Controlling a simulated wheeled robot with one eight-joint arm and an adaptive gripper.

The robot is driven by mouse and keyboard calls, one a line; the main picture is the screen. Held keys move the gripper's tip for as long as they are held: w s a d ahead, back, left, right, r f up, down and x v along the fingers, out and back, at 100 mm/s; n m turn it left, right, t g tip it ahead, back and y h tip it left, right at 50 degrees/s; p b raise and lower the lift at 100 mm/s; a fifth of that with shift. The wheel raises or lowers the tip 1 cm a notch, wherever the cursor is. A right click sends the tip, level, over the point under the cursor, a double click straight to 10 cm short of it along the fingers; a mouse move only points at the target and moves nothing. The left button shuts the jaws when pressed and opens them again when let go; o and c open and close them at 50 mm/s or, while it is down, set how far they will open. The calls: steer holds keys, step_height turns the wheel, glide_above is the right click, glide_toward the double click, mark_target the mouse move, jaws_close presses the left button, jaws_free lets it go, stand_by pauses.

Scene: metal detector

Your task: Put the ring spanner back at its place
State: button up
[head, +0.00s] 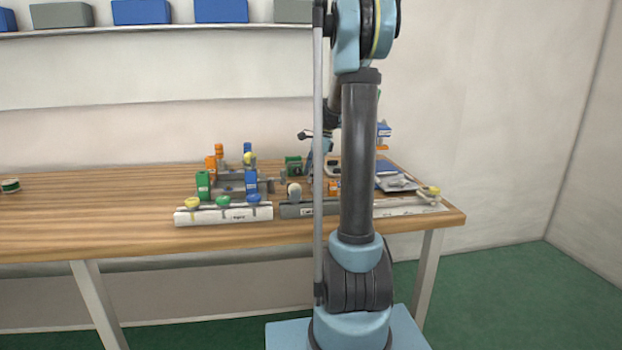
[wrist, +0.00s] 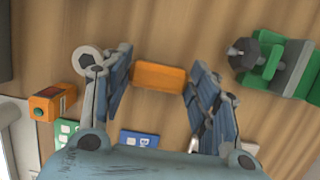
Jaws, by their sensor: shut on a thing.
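My gripper (wrist: 160,80) points down over the wooden table (wrist: 180,28), with its fingers spread around an orange block-like thing (wrist: 160,77). Its sides meet both fingertips, and I take it as held; I cannot tell whether it is part of the ring spanner. A pale grey ring (wrist: 88,60) shows beside the left finger. It may be the ring spanner's end, but the finger hides what joins it. In the head view my gripper (head: 318,160) is low over the table's right part, partly hidden by my arm.
A green and grey clamp-like thing (wrist: 272,65) lies right of the gripper, and an orange box (wrist: 52,102) lies left. The table's left is mostly clear.

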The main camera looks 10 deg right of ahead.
steer(key=shift+f, duration=0.55)
steer(key=o, duration=1.2)
steer(key=shift+r, duration=0.1)
steer(key=v, duration=1.2)
steer(key=shift+s, duration=0.1)
